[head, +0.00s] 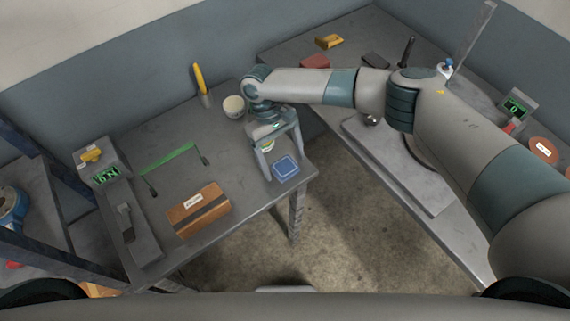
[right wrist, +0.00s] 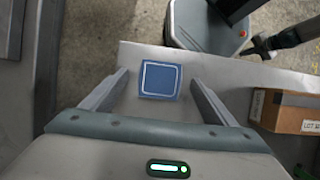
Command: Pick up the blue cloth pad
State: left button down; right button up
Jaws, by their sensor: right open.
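The blue cloth pad (head: 286,167) is a small square with a pale line near its rim. It lies flat on the grey table (head: 225,147) close to the right front corner. In the right wrist view the pad (right wrist: 160,80) lies ahead of and between the two fingers. My right gripper (head: 282,167) is open and empty, pointing down above the pad. Its fingers (right wrist: 160,88) stand apart on either side, with a gap to the pad in the wrist view. I cannot tell its exact height.
A brown box (head: 198,210) with a label lies left of the pad; it also shows in the right wrist view (right wrist: 288,112). The table's edge is close to the pad.

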jog(key=shift+f, duration=0.35)
jog(key=c, duration=1.1)
jog(key=shift+r, duration=0.15)
jog(key=shift+r+b, duration=0.35)
jog(key=shift+r, duration=0.15)
notch_tip(320, 180, up, 2)
jog(key=shift+r+b, duration=0.15)
jog(key=shift+b, duration=0.4)
jog(key=s+r, duration=0.2)
jog(key=s, duration=0.2)
jog(key=s+r+b, duration=0.1)
jog(key=s+r, duration=0.2)
jog(key=s, duration=0.1)
jog(key=s+d+r+b, duration=0.1)
jog(key=s+r, duration=0.1)
jog(key=s, duration=0.1)
jog(key=shift+s+r, duration=0.25)
jog(key=shift+s, duration=0.15)
